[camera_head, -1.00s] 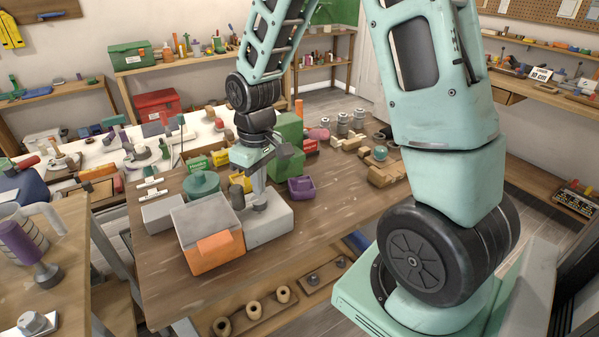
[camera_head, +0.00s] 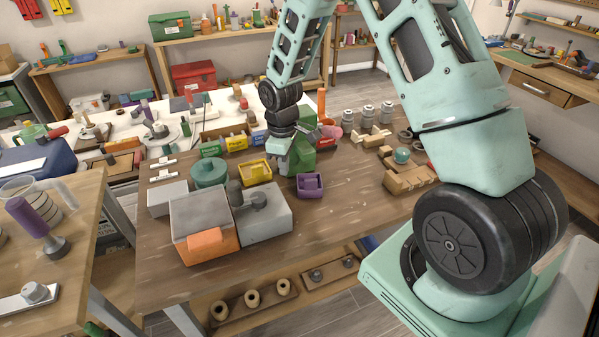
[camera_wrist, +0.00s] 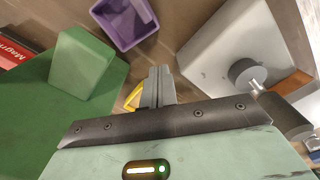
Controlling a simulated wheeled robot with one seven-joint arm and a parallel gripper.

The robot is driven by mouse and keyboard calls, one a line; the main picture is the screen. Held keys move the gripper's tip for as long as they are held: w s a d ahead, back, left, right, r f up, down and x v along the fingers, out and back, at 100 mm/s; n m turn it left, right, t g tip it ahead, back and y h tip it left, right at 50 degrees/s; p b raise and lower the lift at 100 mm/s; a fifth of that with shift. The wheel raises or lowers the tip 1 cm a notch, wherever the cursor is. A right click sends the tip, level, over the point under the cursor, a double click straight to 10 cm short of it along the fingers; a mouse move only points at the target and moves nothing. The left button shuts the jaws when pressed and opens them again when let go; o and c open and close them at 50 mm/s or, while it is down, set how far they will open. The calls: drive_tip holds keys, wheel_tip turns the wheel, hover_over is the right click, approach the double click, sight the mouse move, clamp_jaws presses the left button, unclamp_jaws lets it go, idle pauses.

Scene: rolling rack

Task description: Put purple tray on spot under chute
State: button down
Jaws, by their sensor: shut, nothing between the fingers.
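The purple tray (camera_head: 310,192) sits upright on the wooden table, just in front of a green block-like unit (camera_head: 303,157). In the wrist view the purple tray (camera_wrist: 125,43) is at the top, beyond my fingertips and apart from them. My gripper (camera_head: 283,168) is left of the green unit and above the table; in the wrist view its fingers (camera_wrist: 159,72) are together and empty. The green unit (camera_wrist: 82,65) fills the left of the wrist view. I cannot clearly make out the chute or the spot under it.
A yellow tray (camera_head: 255,173) lies left of my gripper. A grey box with a dark knob (camera_head: 265,219) and a grey-and-orange bin (camera_head: 206,243) stand in front. Wooden blocks (camera_head: 408,180) are to the right. The table front right of the grey box is clear.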

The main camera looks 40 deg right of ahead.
sight(306, 180)
wheel_tip(306, 180, down, 3)
drive_tip(key=shift+f+p, duration=0.1)
drive_tip(key=shift+p, duration=0.25)
drive_tip(key=shift+s+d+r+p, duration=0.15)
drive_tip(key=shift+s+d+p, duration=0.25)
drive_tip(key=shift+s, duration=0.2)
drive_tip(key=shift+s+d+r+p, duration=0.15)
drive_tip(key=shift+s+d+p, duration=0.25)
drive_tip(key=shift+s, duration=0.15)
drive_tip(key=shift+s+d+f, duration=0.2)
drive_tip(key=shift+s+d, duration=0.2)
drive_tip(key=shift+s, duration=0.05)
drive_tip(key=shift+s+d, duration=0.55)
drive_tip(key=shift+s, duration=0.2)
